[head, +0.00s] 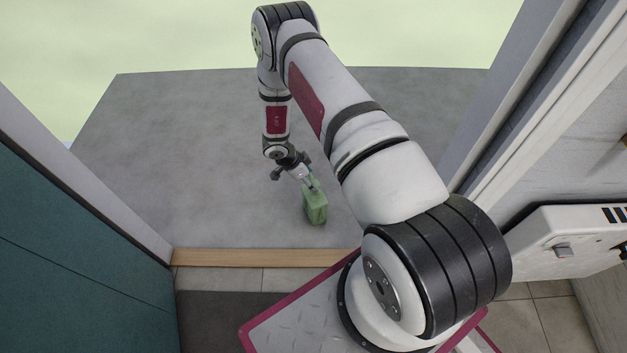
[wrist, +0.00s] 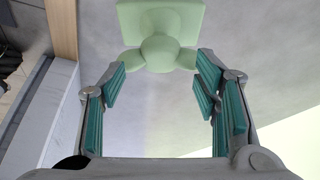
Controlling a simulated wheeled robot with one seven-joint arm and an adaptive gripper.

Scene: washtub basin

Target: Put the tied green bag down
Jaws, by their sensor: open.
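The tied green bag (head: 315,207) stands on the grey floor beyond the wooden threshold in the head view. Its knotted top shows in the wrist view (wrist: 160,52), just beyond my fingertips. My gripper (head: 306,176) is right at the top of the bag in the head view. In the wrist view its two teal-padded fingers (wrist: 158,82) are spread apart, with nothing between the pads. Whether a fingertip still touches the knot is hard to tell.
A wooden threshold strip (head: 265,257) runs across the doorway in front of the bag. A teal panel (head: 75,255) stands at the left and a white wall unit (head: 570,243) at the right. The grey floor (head: 160,150) around the bag is clear.

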